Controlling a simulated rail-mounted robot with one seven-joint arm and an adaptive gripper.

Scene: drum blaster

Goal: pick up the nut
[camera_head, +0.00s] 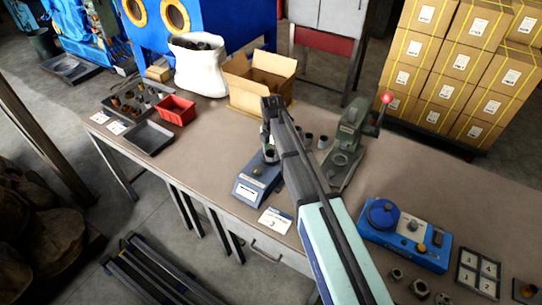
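Several metal nuts lie loose on the workbench at the bottom right: one nut (396,274), a second nut (420,288) to its right, and a third nut (442,299) partly cut off by the frame's bottom edge. I cannot tell which one the task means. My gripper (268,120) is far up and left of them, at the end of my arm, over the middle of the bench near the open cardboard box. It is small and dark in this view, so I cannot tell whether its fingers are open or shut.
On the workbench (215,130) stand a blue device (257,180), a green press with a red knob (350,135), a blue fixture (405,232), a numbered tray (478,272), a red bin (176,110), a cardboard box (245,95) and a white sack (200,70).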

